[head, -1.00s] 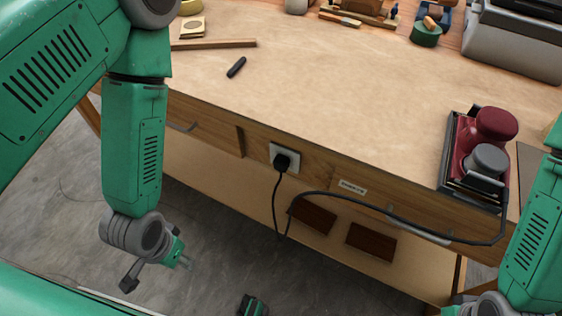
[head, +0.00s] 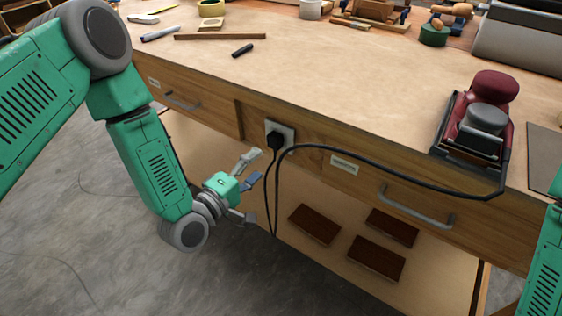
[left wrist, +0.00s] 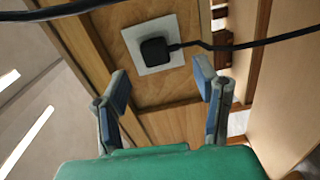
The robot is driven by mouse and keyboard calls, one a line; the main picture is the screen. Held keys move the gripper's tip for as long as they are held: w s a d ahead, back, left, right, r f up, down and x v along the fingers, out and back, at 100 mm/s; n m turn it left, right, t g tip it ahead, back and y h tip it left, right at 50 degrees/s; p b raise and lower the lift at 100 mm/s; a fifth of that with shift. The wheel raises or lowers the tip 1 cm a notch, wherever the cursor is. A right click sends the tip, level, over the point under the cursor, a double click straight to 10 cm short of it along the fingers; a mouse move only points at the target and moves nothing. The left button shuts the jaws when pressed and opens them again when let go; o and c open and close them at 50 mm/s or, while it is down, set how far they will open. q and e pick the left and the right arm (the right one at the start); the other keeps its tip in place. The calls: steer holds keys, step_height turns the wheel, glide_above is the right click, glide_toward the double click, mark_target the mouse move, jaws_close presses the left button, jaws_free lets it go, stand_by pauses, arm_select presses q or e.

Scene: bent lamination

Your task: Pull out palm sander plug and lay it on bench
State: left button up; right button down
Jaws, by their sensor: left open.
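The black plug (head: 275,141) sits in a white wall-type socket (head: 287,130) on the bench's front face. In the left wrist view the plug (left wrist: 155,50) is seated on the socket plate (left wrist: 136,38), with its cord leading off to the right. The cord (head: 400,178) hangs below the plug, loops up and runs to the red and grey palm sander (head: 479,125) on the bench top. My left gripper (head: 252,170) is open and empty, a little below and left of the plug, its fingers pointing toward it. My right gripper is out of the head view.
The bench top (head: 330,85) has a clear middle, with a short black stick (head: 243,50) and a wooden strip (head: 220,37) toward the back left. Drawer handles (head: 415,208) stick out from the front. Dark wood blocks (head: 376,258) lie on the lower shelf.

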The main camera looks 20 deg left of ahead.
mark_target(271, 144)
arm_select(q)
steer(key=w, duration=0.2)
steer(key=w+d+b, duration=0.1)
steer(key=shift+r+t, duration=0.25)
steer(key=shift+t, duration=0.05)
steer(key=shift+n, duration=0.4)
steer(key=w+b, duration=0.1)
steer(key=w, duration=0.3)
steer(key=shift+w+a+f, duration=0.15)
steer(key=shift+w, duration=0.3)
steer(key=shift+w+d, duration=0.25)
steer(key=shift+d, duration=0.15)
steer(key=shift+w+d, duration=0.15)
steer(key=shift+d, duration=0.45)
steer(key=shift+a, duration=0.6)
steer(key=shift+d+r, duration=0.25)
steer(key=shift+d, duration=0.25)
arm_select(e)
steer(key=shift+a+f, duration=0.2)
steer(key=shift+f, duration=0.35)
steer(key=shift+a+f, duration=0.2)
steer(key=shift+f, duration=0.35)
arm_select(q)
steer(key=shift+a+f, duration=0.1)
steer(key=shift+a, duration=0.25)
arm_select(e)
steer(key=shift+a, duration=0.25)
